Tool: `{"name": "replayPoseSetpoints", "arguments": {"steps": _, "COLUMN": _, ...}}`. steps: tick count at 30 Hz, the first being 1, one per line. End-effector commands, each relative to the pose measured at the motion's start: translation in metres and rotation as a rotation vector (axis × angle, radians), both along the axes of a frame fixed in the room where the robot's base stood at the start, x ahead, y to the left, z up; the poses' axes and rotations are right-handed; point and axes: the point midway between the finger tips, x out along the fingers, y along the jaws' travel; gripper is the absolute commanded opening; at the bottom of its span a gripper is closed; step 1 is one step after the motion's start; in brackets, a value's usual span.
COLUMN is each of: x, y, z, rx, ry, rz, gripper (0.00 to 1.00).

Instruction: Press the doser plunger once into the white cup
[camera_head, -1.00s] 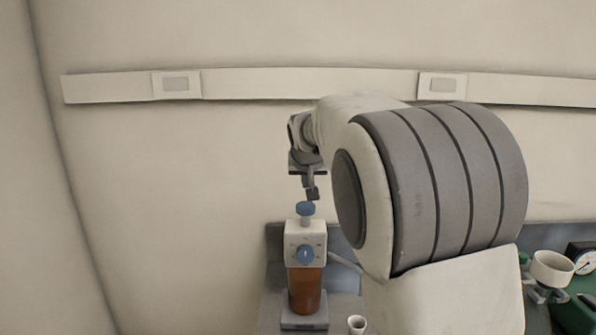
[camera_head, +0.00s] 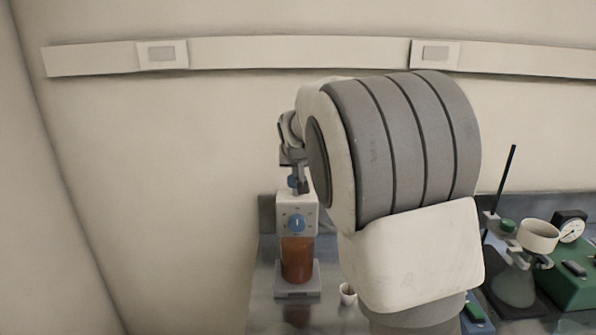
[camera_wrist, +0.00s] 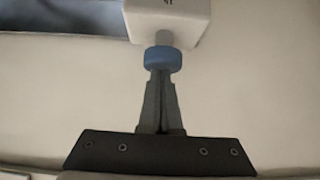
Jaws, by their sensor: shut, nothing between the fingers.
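The doser (camera_head: 297,222) stands on the bench, with a white head, a blue knob on its front and an amber bottle below. Its blue plunger cap (camera_wrist: 162,58) tops a short pale stem in the wrist view. My gripper (camera_head: 301,190) is shut and empty, pointing down over the doser. In the wrist view my fingertips (camera_wrist: 161,72) are together at the blue cap and appear to touch it. The white cup (camera_head: 348,293) stands upright on the bench, to the right of the doser's base. Part of the plunger is hidden by my fingers in the head view.
My arm covers the middle of the head view. At right stand a white funnel (camera_head: 538,236) on a holder, a dark conical flask (camera_head: 515,285) and a green device with a gauge (camera_head: 571,230). A wall rail (camera_head: 290,55) runs behind.

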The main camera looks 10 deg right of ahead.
Motion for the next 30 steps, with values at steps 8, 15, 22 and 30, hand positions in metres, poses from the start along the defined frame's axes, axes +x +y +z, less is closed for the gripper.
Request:
{"name": "replayPoseSetpoints", "arguments": {"steps": 8, "x": -0.001, "y": 0.0, "z": -0.03, "rx": 0.0, "ry": 0.006, "rz": 0.0, "gripper": 0.0}}
{"name": "replayPoseSetpoints", "arguments": {"steps": 15, "x": -0.001, "y": 0.0, "z": -0.03, "rx": 0.0, "ry": 0.01, "rz": -0.001, "gripper": 0.0}}
{"name": "replayPoseSetpoints", "arguments": {"steps": 22, "x": -0.002, "y": 0.0, "z": -0.031, "rx": -0.001, "ry": 0.012, "rz": -0.001, "gripper": 0.0}}
{"name": "replayPoseSetpoints", "arguments": {"steps": 30, "x": -0.002, "y": 0.0, "z": -0.032, "rx": 0.0, "ry": 0.015, "rz": -0.001, "gripper": 0.0}}
